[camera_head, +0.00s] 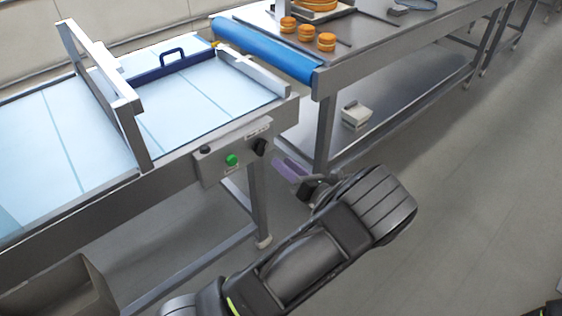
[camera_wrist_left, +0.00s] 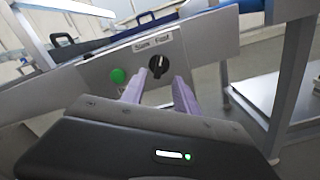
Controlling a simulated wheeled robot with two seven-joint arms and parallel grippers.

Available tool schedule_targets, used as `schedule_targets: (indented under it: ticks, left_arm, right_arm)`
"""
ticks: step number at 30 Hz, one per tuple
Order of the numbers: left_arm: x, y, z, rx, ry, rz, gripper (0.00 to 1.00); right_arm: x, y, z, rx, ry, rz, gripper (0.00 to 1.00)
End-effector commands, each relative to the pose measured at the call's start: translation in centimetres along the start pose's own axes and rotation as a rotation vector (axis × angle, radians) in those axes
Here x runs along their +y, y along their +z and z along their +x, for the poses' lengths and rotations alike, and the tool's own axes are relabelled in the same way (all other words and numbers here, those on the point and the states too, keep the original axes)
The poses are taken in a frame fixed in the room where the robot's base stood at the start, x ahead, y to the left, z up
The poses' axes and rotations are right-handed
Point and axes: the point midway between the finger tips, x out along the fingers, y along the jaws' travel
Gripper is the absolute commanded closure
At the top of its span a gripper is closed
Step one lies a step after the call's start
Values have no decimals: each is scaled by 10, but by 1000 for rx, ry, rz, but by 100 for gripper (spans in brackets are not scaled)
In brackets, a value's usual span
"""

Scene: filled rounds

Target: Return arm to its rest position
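My left arm (camera_head: 320,240) reaches in from the bottom of the head view. My left gripper (camera_head: 291,170) has pale purple fingers and is beside the conveyor's control panel (camera_head: 212,169). In the left wrist view, the fingers (camera_wrist_left: 158,92) stand apart with nothing between them, so it is open. The black knob (camera_wrist_left: 158,66) on the panel shows beyond the fingertips, under a label that seems to read Slow and Fast. In the head view the knob (camera_head: 260,147) appears apart from the fingers. My right gripper is not in view.
A green button (camera_head: 232,160) sits left of the knob. The conveyor (camera_head: 70,130) has a metal gate frame (camera_head: 105,90). A steel table (camera_head: 380,50) with a blue roll (camera_head: 265,49) and several orange rounds stands behind. The floor (camera_head: 470,200) at right is clear.

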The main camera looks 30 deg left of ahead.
Motion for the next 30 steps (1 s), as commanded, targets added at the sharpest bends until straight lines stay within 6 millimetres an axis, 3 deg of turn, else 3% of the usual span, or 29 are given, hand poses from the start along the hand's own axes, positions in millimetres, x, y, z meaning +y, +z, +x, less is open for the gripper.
schedule_targets:
  ticks: [13,17,20,23,25,28,30]
  left_arm:
    - [0,0,0,1,0,0,64]
    - [1,-14,2,41,-2,-5,64]
    - [4,-44,3,129,-3,-21,64]
    - [11,-94,0,283,1,-55,64]
    - [18,-140,-10,429,12,-97,64]
    - [31,-212,-39,680,56,-188,64]
    - [42,-260,-72,873,112,-274,64]
  right_arm:
    - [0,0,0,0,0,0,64]
    - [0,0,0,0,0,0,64]
    - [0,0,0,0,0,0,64]
    - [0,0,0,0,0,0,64]
    - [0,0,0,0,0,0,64]
    - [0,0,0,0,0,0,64]
    - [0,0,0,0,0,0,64]
